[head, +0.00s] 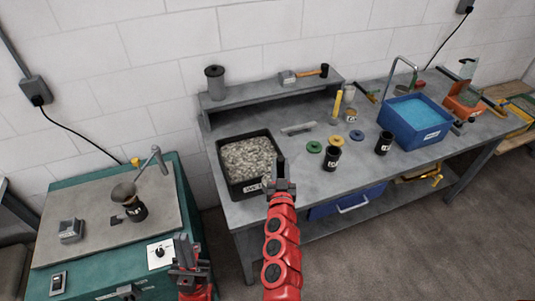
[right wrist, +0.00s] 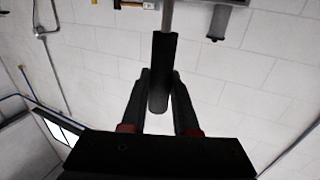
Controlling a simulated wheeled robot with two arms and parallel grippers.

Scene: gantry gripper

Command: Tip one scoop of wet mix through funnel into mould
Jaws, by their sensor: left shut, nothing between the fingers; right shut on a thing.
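The grey funnel (head: 123,192) sits over a black labelled mould (head: 138,212) on the green-sided bench at left; their exact contact is unclear. The wet mix, grey and lumpy (head: 248,156), fills a black labelled tub (head: 237,188) on the long grey table. My right gripper (head: 284,172) is just right of the tub, shut on a black handle (right wrist: 163,65) with a metal rod (right wrist: 168,15) beyond it. This is likely the scoop; its bowl is not visible. My left gripper (head: 183,248) is shut and empty, in front of the green bench.
Two more black cups (head: 332,159) (head: 383,144) and coloured discs (head: 314,147) stand on the grey table. A blue water tub (head: 414,124) is at right. A bent metal arm (head: 154,162) rises behind the funnel. A small grey box (head: 70,231) is at the bench's left.

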